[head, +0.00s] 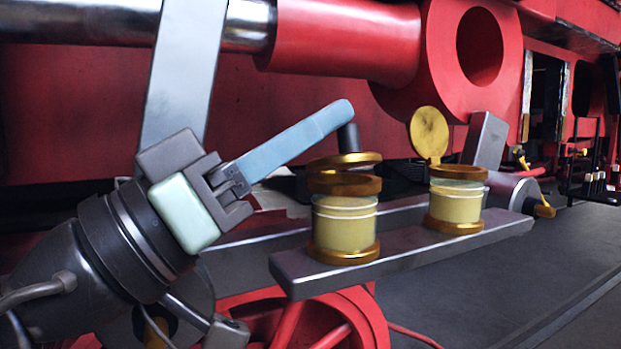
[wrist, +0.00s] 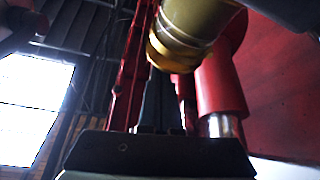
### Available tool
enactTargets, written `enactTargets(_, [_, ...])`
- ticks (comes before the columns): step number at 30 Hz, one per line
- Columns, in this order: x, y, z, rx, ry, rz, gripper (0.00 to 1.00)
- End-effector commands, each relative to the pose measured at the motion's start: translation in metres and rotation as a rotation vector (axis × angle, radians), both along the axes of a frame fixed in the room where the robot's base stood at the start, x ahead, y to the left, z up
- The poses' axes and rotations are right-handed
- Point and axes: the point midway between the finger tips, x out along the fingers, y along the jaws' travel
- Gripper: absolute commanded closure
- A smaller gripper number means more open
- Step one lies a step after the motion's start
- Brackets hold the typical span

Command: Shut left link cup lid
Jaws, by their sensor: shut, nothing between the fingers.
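The left link cup (head: 345,222) is a glass cup with yellowish contents and brass rings, upright on a grey link bar (head: 400,253). Its brass lid (head: 345,160) lies low and slightly tilted over the rim, with a narrow gap at the left. My gripper (head: 346,110) is shut and empty. Its blue fingers slant up to the right, with their tips just above the lid; I cannot tell whether they touch anything. The wrist view shows the gripper's dark fingers (wrist: 160,115) below a brass-ringed cup (wrist: 190,22); which cup is unclear.
The right cup (head: 456,205) stands farther along the bar with its round brass lid (head: 429,133) standing open. A red rod end (head: 470,50) and a red cylinder (head: 345,38) hang above. A dark round peg (head: 348,138) shows behind the left lid.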

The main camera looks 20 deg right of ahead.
Motion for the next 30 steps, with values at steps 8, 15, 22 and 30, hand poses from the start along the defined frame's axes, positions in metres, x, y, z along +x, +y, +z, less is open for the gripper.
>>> enactTargets(8, [-0.0043,-0.0006,-0.0079,0.003,-0.058,-0.001,1.0])
enactTargets(15, [-0.0055,-0.0006,-0.0079,0.003,-0.056,0.0,1.0])
enactTargets(22, [-0.0054,-0.0005,-0.0076,0.003,-0.055,-0.001,1.0])
enactTargets(30, [-0.0054,-0.0005,-0.007,0.003,-0.054,0.0,1.0])
